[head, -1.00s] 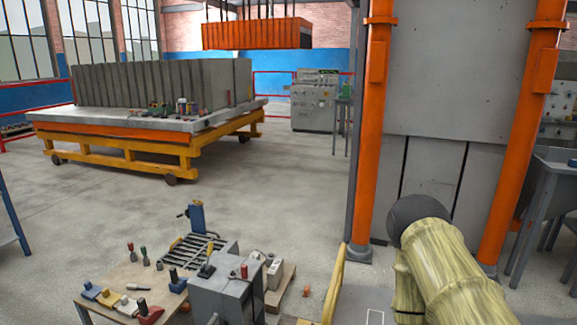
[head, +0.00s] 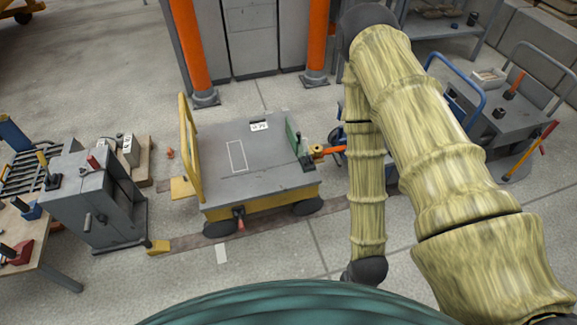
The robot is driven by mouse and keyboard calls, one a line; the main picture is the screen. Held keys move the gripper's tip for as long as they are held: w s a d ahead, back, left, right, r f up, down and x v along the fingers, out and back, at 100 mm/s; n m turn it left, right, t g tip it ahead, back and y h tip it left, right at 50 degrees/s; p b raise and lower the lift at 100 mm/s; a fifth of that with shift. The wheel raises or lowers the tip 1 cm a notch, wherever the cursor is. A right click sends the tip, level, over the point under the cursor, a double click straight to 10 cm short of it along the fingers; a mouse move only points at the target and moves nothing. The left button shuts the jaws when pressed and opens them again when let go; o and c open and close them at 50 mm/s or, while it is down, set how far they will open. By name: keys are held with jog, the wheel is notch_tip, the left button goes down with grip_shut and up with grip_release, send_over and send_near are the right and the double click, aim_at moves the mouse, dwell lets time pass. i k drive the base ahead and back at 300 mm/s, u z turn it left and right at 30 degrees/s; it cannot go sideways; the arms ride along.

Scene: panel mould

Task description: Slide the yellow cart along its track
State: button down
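The yellow cart (head: 262,198) stands on the floor near the middle of the head view. It has a grey flat top, dark wheels and a yellow push handle (head: 188,150) upright at its left end. A red-tipped lever (head: 239,218) sits on its near side. The track (head: 190,241) is a brownish strip along the floor, running from a yellow block (head: 158,247) at the left to beyond the cart at the right. My arm in a yellowish sleeve fills the right side, its forearm hanging down right of the cart. My gripper is not visible; the forearm ends in a dark joint at the bottom.
A grey machine box (head: 105,205) stands left of the cart, by a wooden table (head: 30,240) with tools. A grey trolley (head: 510,115) with a blue rail is at the right. Orange posts (head: 190,50) stand behind. A white floor mark (head: 222,252) lies near the track.

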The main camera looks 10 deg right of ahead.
aim_at(237, 169)
jog(key=u, duration=0.55)
jog(key=k, duration=1.3)
jog(key=i, duration=0.45)
jog(key=z, duration=0.7)
jog(key=i, duration=1.1)
jog(key=u, duration=0.4)
